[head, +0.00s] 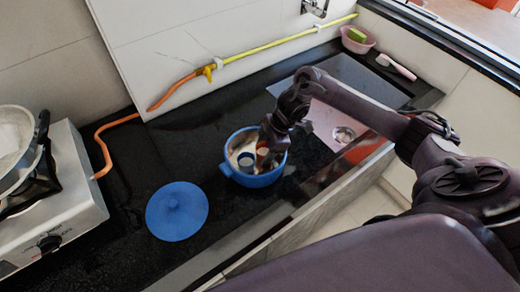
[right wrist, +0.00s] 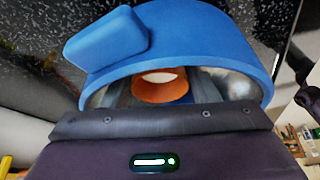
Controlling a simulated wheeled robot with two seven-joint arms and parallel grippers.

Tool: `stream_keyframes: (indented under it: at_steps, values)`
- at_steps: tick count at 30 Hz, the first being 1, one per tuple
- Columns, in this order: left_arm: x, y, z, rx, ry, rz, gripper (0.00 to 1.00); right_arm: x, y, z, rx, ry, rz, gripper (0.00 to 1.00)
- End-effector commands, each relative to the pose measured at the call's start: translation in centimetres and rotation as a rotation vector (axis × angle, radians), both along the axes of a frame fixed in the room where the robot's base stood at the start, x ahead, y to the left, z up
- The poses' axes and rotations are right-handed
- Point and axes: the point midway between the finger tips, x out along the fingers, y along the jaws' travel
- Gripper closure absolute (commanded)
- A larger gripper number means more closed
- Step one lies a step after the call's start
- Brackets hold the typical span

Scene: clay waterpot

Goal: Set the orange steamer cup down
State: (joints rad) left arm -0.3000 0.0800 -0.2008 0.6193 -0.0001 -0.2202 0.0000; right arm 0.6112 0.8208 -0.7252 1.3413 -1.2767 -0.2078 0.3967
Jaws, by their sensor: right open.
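The orange steamer cup (head: 262,157), with a white inside, stands in the blue pot (head: 253,180). In the right wrist view the orange cup (right wrist: 150,92) shows inside the pot (right wrist: 200,38), between my fingers. A blue cup (head: 246,161) stands beside it in the pot, to the left. My right gripper (head: 269,146) reaches down into the pot from the right, open, with its fingers on either side of the orange cup. Whether a finger touches the cup cannot be told. The cup's base is hidden. My left gripper is not in view.
A blue lid (head: 177,211) lies on the black counter (head: 130,160) left of the pot. A gas stove (head: 60,205) with a pan stands at the far left. A sink (head: 340,100) lies behind my right arm. A yellow and orange hose (head: 270,45) runs along the wall.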

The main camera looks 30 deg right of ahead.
Motion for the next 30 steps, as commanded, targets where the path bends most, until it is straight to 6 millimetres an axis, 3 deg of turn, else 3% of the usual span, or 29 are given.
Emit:
stream_keyframes:
  at_steps: [5, 13, 19, 24, 30]
  values:
    - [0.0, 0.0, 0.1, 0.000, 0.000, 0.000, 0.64, 0.0, -0.3, 1.2, 0.000, -0.002, -0.001, 0.46]
    - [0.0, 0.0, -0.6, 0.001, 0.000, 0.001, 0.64, -0.5, -2.5, 6.4, -0.002, -0.004, 0.001, 0.46]
    - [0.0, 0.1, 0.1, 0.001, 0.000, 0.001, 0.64, -0.8, -3.9, 10.1, -0.004, -0.003, -0.001, 0.46]
    - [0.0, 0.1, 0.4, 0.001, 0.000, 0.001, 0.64, -1.0, -4.4, 11.4, -0.002, -0.002, 0.000, 0.46]
    - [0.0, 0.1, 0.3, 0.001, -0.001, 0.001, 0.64, -1.1, -4.4, 11.6, 0.000, 0.001, -0.001, 0.46]
